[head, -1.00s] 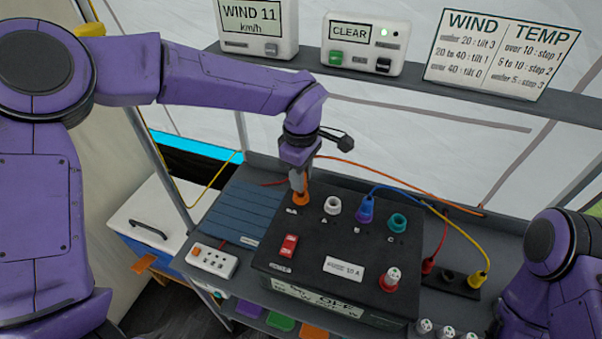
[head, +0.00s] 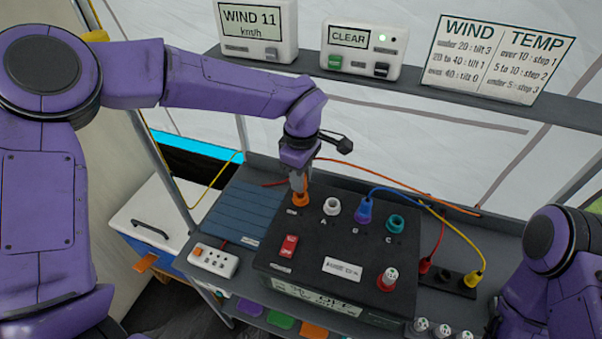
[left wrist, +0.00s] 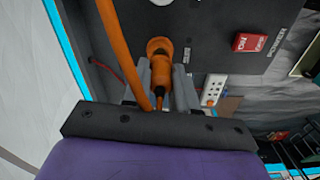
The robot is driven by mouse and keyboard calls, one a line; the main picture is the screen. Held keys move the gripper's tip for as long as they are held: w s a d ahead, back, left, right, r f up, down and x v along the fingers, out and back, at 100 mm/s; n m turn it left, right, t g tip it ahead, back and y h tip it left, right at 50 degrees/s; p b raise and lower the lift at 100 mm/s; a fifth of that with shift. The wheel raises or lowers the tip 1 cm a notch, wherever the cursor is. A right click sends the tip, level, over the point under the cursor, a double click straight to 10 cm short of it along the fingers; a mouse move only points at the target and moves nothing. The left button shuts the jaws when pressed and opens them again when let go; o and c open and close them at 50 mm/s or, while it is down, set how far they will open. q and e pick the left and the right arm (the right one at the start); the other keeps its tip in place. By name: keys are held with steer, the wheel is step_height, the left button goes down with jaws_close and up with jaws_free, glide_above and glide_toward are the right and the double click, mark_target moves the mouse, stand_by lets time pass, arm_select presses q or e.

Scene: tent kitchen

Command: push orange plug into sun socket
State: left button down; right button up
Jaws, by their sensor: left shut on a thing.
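The orange plug (head: 300,199) is at the upper left socket of the black power box (head: 345,205). It also shows in the left wrist view (left wrist: 160,62), with its orange cable beside it. My left gripper (head: 299,186) is shut on the plug from above. The plug's lower end meets the box top; I cannot tell how deep it sits. The sun socket is hidden under the plug, and its label is too small to read. My right arm (head: 548,250) is at the lower right, and its gripper is not in view.
On the box are a white socket (head: 332,206), a blue-purple plug (head: 364,210), a teal socket (head: 396,223), a red switch (head: 289,246) and a red-based knob (head: 388,279). A blue solar panel (head: 240,212) and white power strip (head: 213,261) lie left. A shelf with displays runs behind.

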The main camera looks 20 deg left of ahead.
arm_select(q)
steer(key=shift+f+b, duration=0.3)
steer(key=shift+f, duration=1.1)
stand_by(0.3)
steer(key=c, duration=0.8)
jaws_free()
